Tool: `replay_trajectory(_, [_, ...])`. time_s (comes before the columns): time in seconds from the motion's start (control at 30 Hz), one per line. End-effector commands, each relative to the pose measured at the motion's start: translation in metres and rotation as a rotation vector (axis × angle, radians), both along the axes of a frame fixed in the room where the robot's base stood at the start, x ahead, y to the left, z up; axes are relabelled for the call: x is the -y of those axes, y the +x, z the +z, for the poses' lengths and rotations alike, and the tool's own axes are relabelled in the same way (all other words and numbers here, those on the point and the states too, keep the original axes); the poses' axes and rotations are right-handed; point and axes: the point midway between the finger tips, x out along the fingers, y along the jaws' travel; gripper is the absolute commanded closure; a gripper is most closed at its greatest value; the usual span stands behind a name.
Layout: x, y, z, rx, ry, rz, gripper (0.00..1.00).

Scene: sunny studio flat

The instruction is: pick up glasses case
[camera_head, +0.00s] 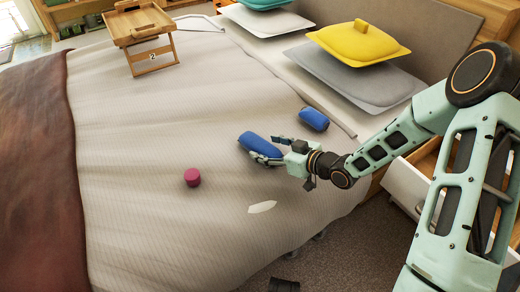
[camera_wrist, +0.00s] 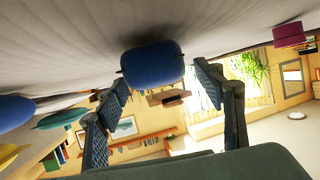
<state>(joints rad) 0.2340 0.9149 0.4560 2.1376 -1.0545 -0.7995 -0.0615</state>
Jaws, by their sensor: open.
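Two blue rounded objects lie on the bed, and I cannot tell for certain which is the glasses case. The nearer, longer blue object (camera_head: 258,143) lies at my gripper's fingers; in the wrist view this blue object (camera_wrist: 152,64) shows end-on between the fingertips. The other blue object (camera_head: 314,118) lies a little farther back to the right; a blue shape at the left edge of the wrist view (camera_wrist: 13,112) looks like it. My gripper (camera_head: 271,149) is open, low over the bed, its fingers (camera_wrist: 162,78) on either side of the nearer object. Contact cannot be told.
A dark pink cylinder (camera_head: 192,177) and a flat white piece (camera_head: 262,207) lie on the bed (camera_head: 130,150). A wooden tray table (camera_head: 150,60) stands at the back left. Grey pillows and a yellow cushion (camera_head: 358,42) lie behind. An open white drawer (camera_head: 408,186) is right.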

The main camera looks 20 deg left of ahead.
Motion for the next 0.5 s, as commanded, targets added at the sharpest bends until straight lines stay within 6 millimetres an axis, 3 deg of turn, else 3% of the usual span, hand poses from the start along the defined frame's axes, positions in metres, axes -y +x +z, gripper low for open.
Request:
replay_trajectory(0.07, [-0.012, 0.003, -0.012, 0.001, 0.001, 0.004, 0.38])
replay_trajectory(0.2, [-0.027, 0.01, -0.018, 0.001, 0.0, 0.003, 0.38])
replay_trajectory(0.43, [-0.028, 0.012, -0.016, 0.0, 0.0, 0.0, 0.38])
replay_trajectory(0.5, [-0.028, 0.012, -0.017, 0.0, 0.0, 0.0, 0.44])
